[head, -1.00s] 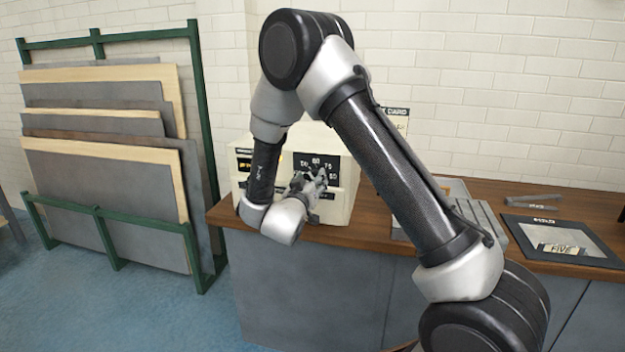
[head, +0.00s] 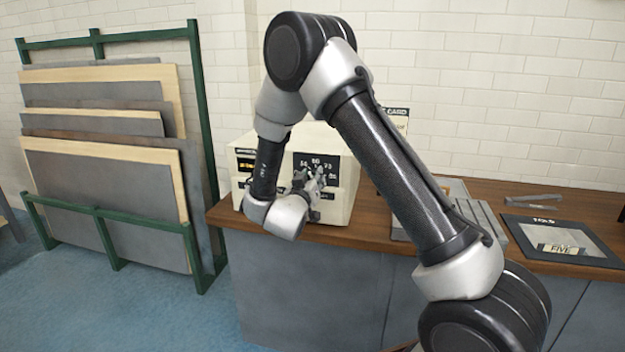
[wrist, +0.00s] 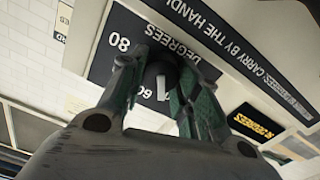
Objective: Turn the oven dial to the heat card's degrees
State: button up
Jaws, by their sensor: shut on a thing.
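The oven (head: 345,195) is a cream box on the wooden counter, with a black dial panel (head: 328,165) on its front. My gripper (head: 312,180) is at that panel and hides the dial in the head view. In the wrist view the round black dial (wrist: 162,72) with a white pointer mark sits between the fingers of my gripper (wrist: 158,82), which is shut on it. The panel (wrist: 112,66) reads "DEGREES", with "80" and a partly covered "60" upside down. The exact pointer reading is unclear. A card (head: 400,118) behind my arm shows "CARD"; its number is hidden.
A black frame (head: 518,232) with a card reading "FIVE" lies on the right of the counter (head: 480,190). Grey trays (head: 468,208) stand beside my arm. A green rack (head: 200,120) of boards is at left.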

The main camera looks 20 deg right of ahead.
jog(key=shift+s+d+m, duration=0.1)
jog(key=shift+m, duration=3.6)
jog(key=o, duration=1)
jog(key=shift+s, duration=0.1)
jog(key=v, duration=1.1)
jog(key=shift+s+a, duration=0.2)
jog(key=shift+s, duration=0.15)
